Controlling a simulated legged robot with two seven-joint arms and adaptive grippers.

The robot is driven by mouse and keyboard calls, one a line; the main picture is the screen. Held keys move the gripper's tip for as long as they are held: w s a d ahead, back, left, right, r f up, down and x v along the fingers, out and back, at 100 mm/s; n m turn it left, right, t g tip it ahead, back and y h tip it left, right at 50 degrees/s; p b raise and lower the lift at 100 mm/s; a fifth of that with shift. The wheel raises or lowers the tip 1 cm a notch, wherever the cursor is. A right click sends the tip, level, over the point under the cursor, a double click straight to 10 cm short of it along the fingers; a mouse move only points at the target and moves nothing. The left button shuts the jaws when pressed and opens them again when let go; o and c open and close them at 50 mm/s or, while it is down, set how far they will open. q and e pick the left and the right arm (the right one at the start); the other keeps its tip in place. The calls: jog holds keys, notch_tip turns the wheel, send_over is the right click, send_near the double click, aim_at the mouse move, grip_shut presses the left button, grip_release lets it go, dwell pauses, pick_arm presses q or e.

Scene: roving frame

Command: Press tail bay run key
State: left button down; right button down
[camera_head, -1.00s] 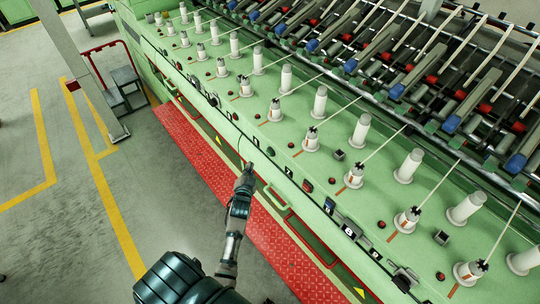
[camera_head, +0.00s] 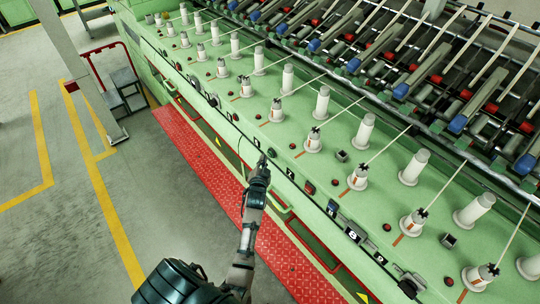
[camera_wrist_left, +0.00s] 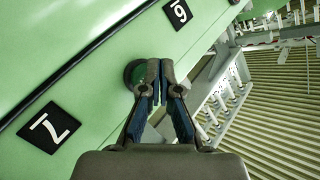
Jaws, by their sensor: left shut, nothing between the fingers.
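My left gripper (camera_head: 262,162) is shut and empty at the front panel of the green machine (camera_head: 225,105). In the left wrist view its closed fingertips (camera_wrist_left: 155,68) overlap a round dark-green button (camera_wrist_left: 132,74), partly hidden behind them. I cannot tell whether they touch it. No key shows readable words. My right gripper is not in view.
A red button (camera_head: 309,187) sits further right along the panel. White bobbins (camera_head: 322,103) stand on the machine top. A red step plate (camera_head: 190,146) runs along its foot. A red-handled cart (camera_head: 124,80) stands at the left; the grey floor there is open.

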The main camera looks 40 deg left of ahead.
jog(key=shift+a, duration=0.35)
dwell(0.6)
pick_arm(q)
jog(key=shift+w+a, duration=0.1)
jog(key=shift+w, duration=0.1)
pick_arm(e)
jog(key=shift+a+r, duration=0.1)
pick_arm(q)
jog(key=shift+w, duration=0.15)
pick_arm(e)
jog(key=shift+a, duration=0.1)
pick_arm(q)
jog(key=shift+d, duration=0.25)
